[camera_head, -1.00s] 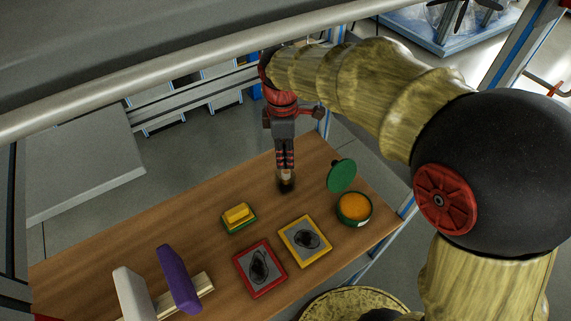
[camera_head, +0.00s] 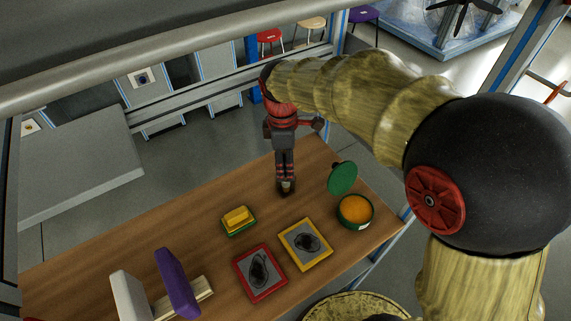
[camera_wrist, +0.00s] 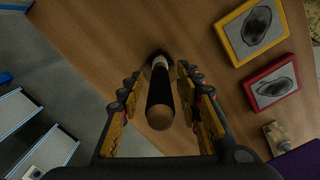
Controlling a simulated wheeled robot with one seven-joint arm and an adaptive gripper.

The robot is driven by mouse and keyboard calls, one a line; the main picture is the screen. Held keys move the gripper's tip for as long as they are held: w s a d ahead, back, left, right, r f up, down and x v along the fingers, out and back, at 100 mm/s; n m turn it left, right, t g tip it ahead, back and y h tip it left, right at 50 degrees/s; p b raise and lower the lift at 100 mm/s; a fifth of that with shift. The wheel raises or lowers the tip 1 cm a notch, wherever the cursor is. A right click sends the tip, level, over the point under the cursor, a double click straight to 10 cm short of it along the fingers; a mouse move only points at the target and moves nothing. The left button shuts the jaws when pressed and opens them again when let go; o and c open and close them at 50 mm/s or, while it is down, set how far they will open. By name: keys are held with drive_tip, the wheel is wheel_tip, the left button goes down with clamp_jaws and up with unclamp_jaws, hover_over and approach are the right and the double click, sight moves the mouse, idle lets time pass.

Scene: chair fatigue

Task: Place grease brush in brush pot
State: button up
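The grease brush (camera_wrist: 160,95) has a black handle with a brown end, a pale band and a dark tip. It stands roughly upright on the wooden table, handle end towards the wrist camera. In the head view only its lower end (camera_head: 287,187) shows below my gripper (camera_head: 285,177). In the wrist view my gripper (camera_wrist: 159,72) has one finger on each side of the handle, with gaps visible, so it looks open. A round green pot (camera_head: 355,211) with orange contents stands to the right, its green lid (camera_head: 342,178) tilted up behind it. I cannot tell whether this is the brush pot.
A yellow block on a green base (camera_head: 238,220), a yellow-framed plate (camera_head: 305,244) and a red-framed plate (camera_head: 260,272) lie on the table (camera_head: 215,270). A purple upright panel (camera_head: 177,282) and a white one (camera_head: 130,297) stand at the front left.

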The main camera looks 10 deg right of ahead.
drive_tip(key=r+p, duration=0.3)
drive_tip(key=r, duration=0.9)
drive_tip(key=shift+a, duration=0.2)
